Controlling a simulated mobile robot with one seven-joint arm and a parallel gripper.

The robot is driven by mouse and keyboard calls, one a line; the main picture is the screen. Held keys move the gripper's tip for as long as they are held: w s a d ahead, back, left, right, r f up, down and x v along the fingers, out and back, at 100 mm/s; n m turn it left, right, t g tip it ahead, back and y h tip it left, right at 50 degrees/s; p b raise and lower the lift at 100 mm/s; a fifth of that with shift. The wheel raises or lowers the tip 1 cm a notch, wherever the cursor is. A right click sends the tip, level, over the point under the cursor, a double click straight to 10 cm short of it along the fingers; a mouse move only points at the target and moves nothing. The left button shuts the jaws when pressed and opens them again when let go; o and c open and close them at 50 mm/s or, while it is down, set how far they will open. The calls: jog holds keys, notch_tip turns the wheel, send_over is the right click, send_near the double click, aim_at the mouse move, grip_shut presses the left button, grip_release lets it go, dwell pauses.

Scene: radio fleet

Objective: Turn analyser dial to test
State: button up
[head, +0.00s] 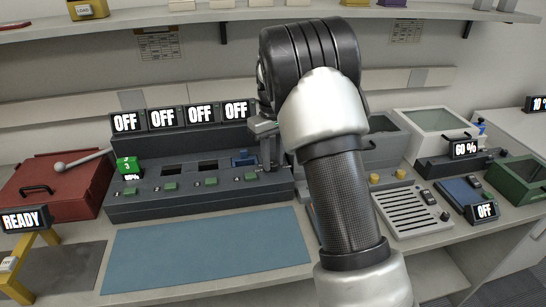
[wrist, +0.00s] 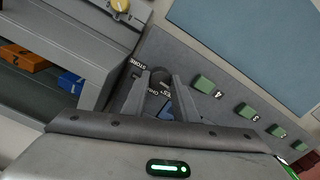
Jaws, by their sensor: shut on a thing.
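The analyser dial (wrist: 160,76) is a small dark round knob at the end of a grey panel in the wrist view. My gripper (wrist: 161,80) is shut on it, with one finger on each side. Printed labels surround the dial. "STORE" reads on the left, and the others are partly covered by the fingers, so I cannot tell where the pointer sits. In the head view my gripper (head: 270,160) reaches down to the right end of the dark grey bank (head: 200,198), and the dial is hidden there. All of the bank's raised displays (head: 162,118) read OFF.
Green numbered buttons (wrist: 208,86) line the panel beside my gripper. A green radio (head: 128,164) and a blue one (head: 243,158) sit in the bank. A red box (head: 55,185) stands left, a blue mat (head: 205,250) lies in front, and grey bins (head: 385,145) stand right.

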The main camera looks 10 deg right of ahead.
aim_at(273, 162)
jog(key=m+p, duration=0.2)
jog(key=m, duration=0.1)
jog(key=shift+r, duration=0.2)
jog(key=m+p, duration=0.2)
jog(key=m, duration=0.2)
jog(key=shift+w+f+m, duration=0.1)
jog(key=shift+m, duration=0.3)
jog(key=o, duration=1.1)
jog(key=shift+c, duration=0.2)
notch_tip(273, 162, up, 17)
jog(key=p, duration=0.2)
jog(key=shift+r, duration=0.2)
